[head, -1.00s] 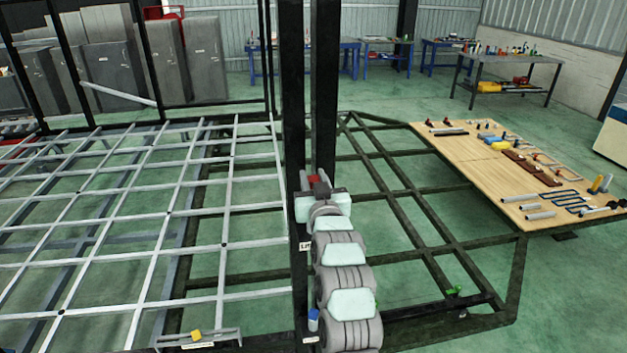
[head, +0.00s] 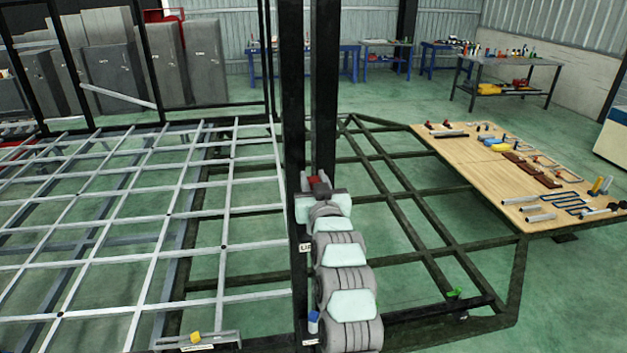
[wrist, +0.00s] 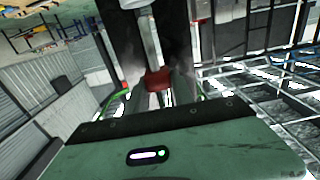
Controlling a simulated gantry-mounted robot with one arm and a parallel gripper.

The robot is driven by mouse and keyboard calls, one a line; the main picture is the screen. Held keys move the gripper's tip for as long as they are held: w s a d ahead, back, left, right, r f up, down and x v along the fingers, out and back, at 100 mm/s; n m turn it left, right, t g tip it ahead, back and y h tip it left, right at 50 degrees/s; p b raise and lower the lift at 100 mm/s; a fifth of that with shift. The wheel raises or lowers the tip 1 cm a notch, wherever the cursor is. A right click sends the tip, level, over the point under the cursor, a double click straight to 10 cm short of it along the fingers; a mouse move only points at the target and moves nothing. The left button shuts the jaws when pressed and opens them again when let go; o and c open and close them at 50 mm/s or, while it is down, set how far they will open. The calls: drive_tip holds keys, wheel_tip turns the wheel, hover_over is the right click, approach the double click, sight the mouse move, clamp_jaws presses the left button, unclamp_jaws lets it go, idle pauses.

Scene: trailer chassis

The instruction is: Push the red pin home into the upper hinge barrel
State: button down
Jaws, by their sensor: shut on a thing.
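My gripper (head: 318,188) is at the top end of my grey, segmented arm, close against the black upright post. It is shut on the red pin (head: 320,181), and only a little red shows there in the head view. In the wrist view a dark red block-like part (wrist: 158,80), which looks like the pin, shows ahead of the camera beside grey bars. The upper hinge barrel is not clearly seen; my gripper and arm cover that part of the post. How deep the pin sits cannot be told.
A blue-topped piece (head: 313,322) is low on the post, left of my arm. A light grid frame (head: 150,215) lies to the left and dark chassis rails (head: 400,205) to the right. A wooden board (head: 480,175) with tools and parts is at the right.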

drive_tip(key=shift+f+b, duration=2.25)
drive_tip(key=shift+f, duration=1.35)
drive_tip(key=c, duration=1)
unclamp_jaws()
drive_tip(key=s, duration=0.3)
drive_tip(key=s+d, duration=0.1)
drive_tip(key=s, duration=0.3)
drive_tip(key=s+d+b, duration=0.1)
drive_tip(key=s, duration=0.2)
drive_tip(key=shift+s, duration=0.35)
